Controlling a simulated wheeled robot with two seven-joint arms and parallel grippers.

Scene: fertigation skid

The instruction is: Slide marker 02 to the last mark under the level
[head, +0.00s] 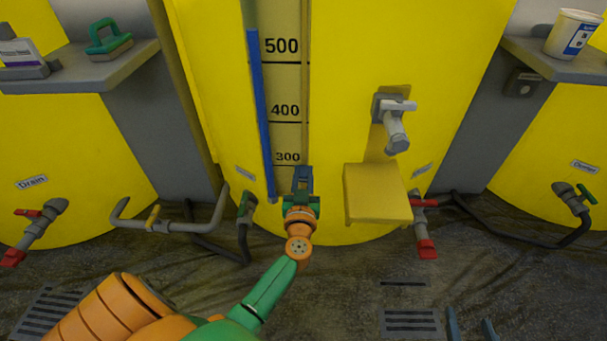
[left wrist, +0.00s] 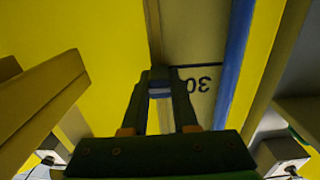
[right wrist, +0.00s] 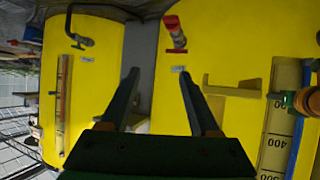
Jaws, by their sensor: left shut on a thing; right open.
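The yellow tank (head: 350,60) carries a pale scale (head: 285,85) with black lines and the numbers 500, 400 and 300. A blue level column (head: 258,100) runs along its left side, with its top above the 500 line. My left gripper (head: 302,180) is at the scale's lower right edge, just below the 300 line. In the left wrist view it is shut on a small blue and white piece (left wrist: 160,92), which looks like marker 02; its number is unreadable. My right gripper (right wrist: 159,85) is open and empty; its fingertips show at the head view's bottom right.
A yellow box-like ledge (head: 378,193) juts out right of my left gripper. A grey tap (head: 394,125) is above it. Pipes with a red-handled valve (head: 426,248) are low on the right. A cup (head: 572,35) stands on the right shelf, a green-handled tool (head: 108,40) on the left one.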

